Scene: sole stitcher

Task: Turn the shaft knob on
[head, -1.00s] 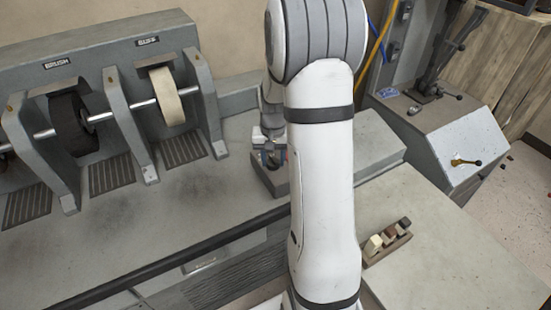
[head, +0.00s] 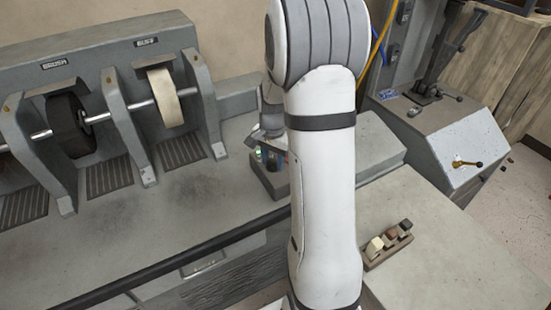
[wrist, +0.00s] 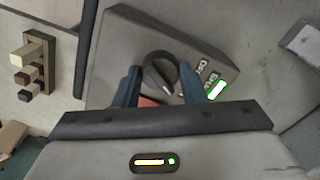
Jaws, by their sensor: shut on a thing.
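The shaft knob (wrist: 158,68) is a round dark knob on a grey control box (wrist: 124,30) in the wrist view. A pale pointer line on it points to the lower right of that view. My gripper (wrist: 161,80) has its blue fingers closed on either side of the knob. A green lamp (wrist: 217,90) glows on the box beside small lettering that I cannot fully read. A red part (wrist: 148,102) is partly hidden beneath my gripper. In the head view, my gripper (head: 273,162) is at the control box (head: 263,183), partly behind my arm.
The machine with a black brush wheel (head: 72,125) and a pale buffing wheel (head: 165,98) stands at left. A holder with several small blocks (head: 388,248) lies on the right bench. A lever stand (head: 440,70) is at upper right. The front-left bench is clear.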

